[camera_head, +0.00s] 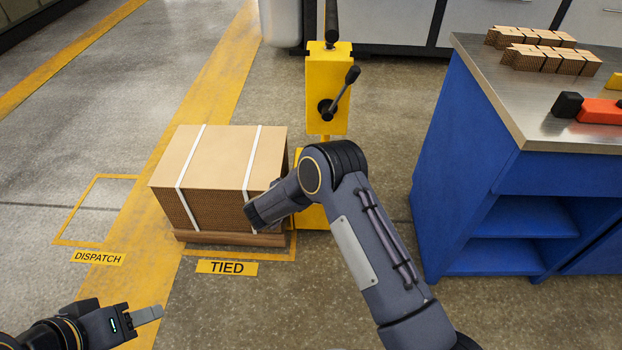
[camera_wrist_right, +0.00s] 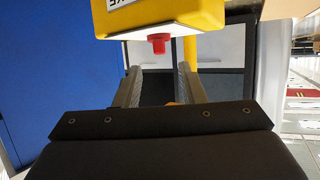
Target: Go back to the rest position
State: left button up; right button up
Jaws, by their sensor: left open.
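My left gripper (camera_head: 150,315) is low at the left edge of the head view, its grey finger pointing right over bare floor. It is open and holds nothing visible. My right arm reaches up the middle of the head view and bends left at the elbow, its end in front of the strapped carton stack (camera_head: 225,165). In the right wrist view the fingers of my right gripper (camera_wrist_right: 159,88) stand apart with nothing held between them. A yellow box (camera_wrist_right: 160,15) with a red button (camera_wrist_right: 158,43) is just above and beyond those fingertips.
The stack, bound by two white straps, sits on a wooden pallet (camera_head: 222,238) behind the TIED label (camera_head: 227,267). A yellow post with a lever (camera_head: 328,90) stands beside it. A blue workbench (camera_head: 465,150) is at right. The DISPATCH square (camera_head: 100,210) is empty.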

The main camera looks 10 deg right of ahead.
jog(key=shift+s+a+r, duration=0.15)
jog(key=shift+s+a, duration=0.15)
